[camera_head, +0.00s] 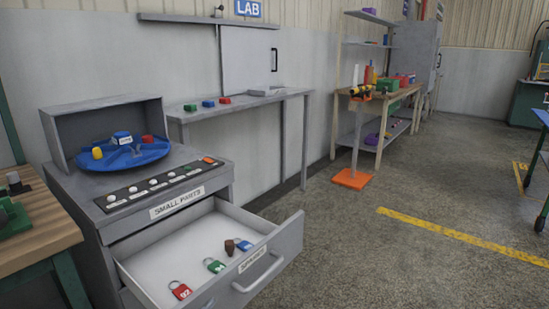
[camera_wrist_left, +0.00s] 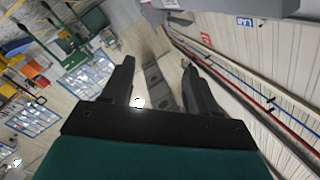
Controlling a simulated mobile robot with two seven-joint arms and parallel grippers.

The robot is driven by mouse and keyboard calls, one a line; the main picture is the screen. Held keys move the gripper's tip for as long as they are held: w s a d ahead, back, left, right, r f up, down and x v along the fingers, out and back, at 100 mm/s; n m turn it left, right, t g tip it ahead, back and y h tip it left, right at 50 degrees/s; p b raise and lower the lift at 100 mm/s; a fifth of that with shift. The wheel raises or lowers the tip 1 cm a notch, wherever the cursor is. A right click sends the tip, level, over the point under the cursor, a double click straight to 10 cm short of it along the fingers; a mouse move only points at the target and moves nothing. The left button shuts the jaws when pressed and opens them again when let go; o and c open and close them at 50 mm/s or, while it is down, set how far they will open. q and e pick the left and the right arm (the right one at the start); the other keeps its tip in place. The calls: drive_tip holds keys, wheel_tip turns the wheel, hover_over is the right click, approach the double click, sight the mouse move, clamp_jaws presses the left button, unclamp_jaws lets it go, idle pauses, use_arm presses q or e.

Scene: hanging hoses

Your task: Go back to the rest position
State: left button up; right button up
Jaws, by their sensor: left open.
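My left gripper (camera_wrist_left: 158,64) shows in the left wrist view, with its two dark fingers spread apart and nothing between them. Neither of my arms shows in the head view, and my right gripper is in neither view.
An open drawer (camera_head: 146,262) with padlocks and a brown piece juts out of a grey cabinet (camera_head: 93,209). A blue round tray (camera_head: 90,160) with several small items sits on top. A wooden workbench (camera_head: 30,230) is at left.

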use_arm(q)
drive_tip(key=s+a+f+n+g+y+b, duration=0.1)
drive_tip(key=s+a+f+n+g+y, duration=0.15)
drive_tip(key=s+f+n, duration=0.45)
drive_tip(key=s+a+f+n+g+y+b, duration=0.1)
drive_tip(key=s+a+f+n+g+y, duration=0.2)
drive_tip(key=f, duration=0.6)
wheel_tip(320, 180, up, 13)
drive_tip(key=s+a+p, duration=0.2)
drive_tip(key=p, duration=1.5)
drive_tip(key=shift+a+r, duration=0.15)
drive_tip(key=shift+a, duration=0.1)
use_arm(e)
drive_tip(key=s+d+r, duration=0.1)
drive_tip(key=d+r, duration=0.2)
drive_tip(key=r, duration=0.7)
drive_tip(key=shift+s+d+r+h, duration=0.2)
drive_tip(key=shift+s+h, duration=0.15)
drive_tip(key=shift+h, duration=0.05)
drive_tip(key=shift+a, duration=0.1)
use_arm(q)
drive_tip(key=shift+c, duration=0.3)
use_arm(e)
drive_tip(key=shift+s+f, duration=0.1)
